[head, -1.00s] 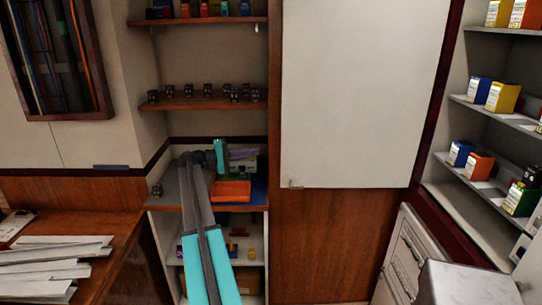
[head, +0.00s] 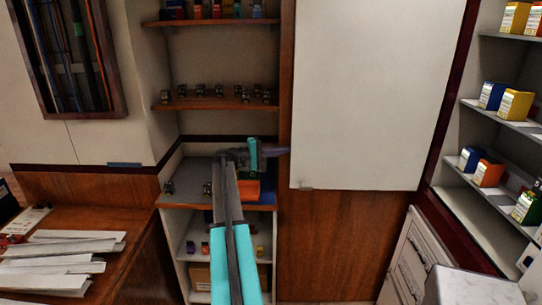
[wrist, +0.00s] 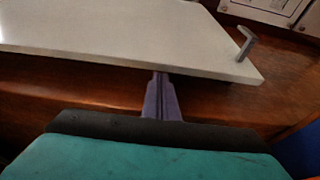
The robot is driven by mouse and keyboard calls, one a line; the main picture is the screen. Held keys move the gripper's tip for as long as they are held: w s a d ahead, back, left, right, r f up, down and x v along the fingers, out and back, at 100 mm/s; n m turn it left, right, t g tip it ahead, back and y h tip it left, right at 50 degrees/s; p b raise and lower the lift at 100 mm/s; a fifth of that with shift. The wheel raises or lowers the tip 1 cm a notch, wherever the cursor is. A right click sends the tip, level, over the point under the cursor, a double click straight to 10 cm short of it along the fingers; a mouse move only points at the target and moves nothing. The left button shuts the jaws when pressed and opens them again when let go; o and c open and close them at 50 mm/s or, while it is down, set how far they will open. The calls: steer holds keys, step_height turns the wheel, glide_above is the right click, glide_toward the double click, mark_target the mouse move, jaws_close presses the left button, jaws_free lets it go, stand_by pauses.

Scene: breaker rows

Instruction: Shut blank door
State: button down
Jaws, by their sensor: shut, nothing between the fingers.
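The blank door is a plain white panel (head: 375,95) on the wooden wall, with a small metal handle (head: 305,185) at its lower left corner. In the wrist view the door (wrist: 110,35) shows a thick edge with dark shadow along it, and its handle (wrist: 247,43) stands near the right corner. I cannot tell how far the door stands from its frame. My gripper (head: 287,151) is shut and empty at the door's left edge, above handle height. In the wrist view the fingertips (wrist: 160,77) meet the door's edge; contact is unclear.
An orange bin (head: 247,190) sits on the shelf below my wrist. Shelves with small dark breakers (head: 215,92) stand left of the door. Shelves with coloured boxes (head: 505,103) stand at right. A bench with white strips (head: 60,255) is at lower left.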

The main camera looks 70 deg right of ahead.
steer(key=shift+s+d, duration=0.35)
steer(key=shift+s, duration=0.15)
